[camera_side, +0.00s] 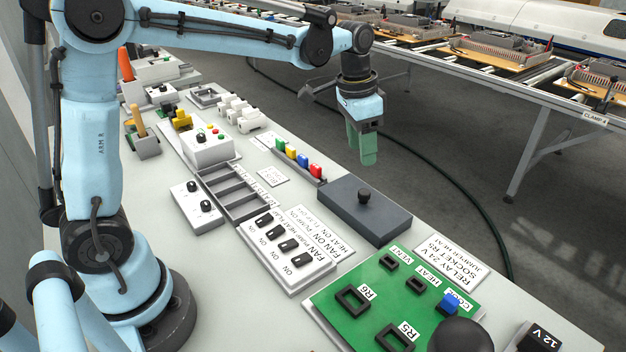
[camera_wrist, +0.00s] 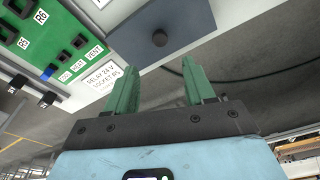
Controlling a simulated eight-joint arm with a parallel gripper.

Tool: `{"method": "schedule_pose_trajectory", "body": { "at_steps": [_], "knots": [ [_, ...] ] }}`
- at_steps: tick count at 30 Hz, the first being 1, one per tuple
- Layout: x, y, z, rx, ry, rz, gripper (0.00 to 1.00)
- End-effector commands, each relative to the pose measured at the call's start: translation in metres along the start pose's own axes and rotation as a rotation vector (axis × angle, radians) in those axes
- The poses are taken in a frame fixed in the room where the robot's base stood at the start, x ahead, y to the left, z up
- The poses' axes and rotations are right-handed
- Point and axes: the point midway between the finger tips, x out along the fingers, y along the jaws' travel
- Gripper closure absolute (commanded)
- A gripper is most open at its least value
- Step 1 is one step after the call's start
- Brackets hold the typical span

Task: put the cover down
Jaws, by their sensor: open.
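The cover (camera_side: 345,213) is a dark grey flat slab with a round black knob (camera_side: 364,197) on top. It lies flat on the bench near its far right edge, between the coloured blocks and the green board. My gripper (camera_side: 366,158) is open and empty, up and beyond the cover, apart from it. In the wrist view the two green fingers (camera_wrist: 160,72) are spread with nothing between them. The cover (camera_wrist: 185,22) and its knob (camera_wrist: 159,38) show ahead of the fingertips there. What lies under the cover is hidden.
A green board (camera_side: 335,312) with sockets and a blue switch is on the near side of the cover. A switch panel (camera_side: 285,240) and an open compartment tray (camera_side: 232,190) are left of it. Coloured blocks (camera_side: 300,160) stand behind. The floor drops away beyond the bench edge.

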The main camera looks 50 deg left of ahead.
Motion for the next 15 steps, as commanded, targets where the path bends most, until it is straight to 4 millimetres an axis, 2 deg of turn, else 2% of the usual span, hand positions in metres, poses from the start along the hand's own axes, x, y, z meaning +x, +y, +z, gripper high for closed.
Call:
{"method": "schedule_pose_trajectory", "body": {
  "at_steps": [8, 11, 15],
  "knots": [
    [-0.018, 0.002, 0.005, -0.01, 0.012, -0.007, 0.46],
    [-0.025, 0.006, 0.017, -0.039, 0.043, -0.024, 0.46],
    [-0.035, 0.015, 0.043, -0.103, 0.12, -0.06, 0.46]
  ]
}}
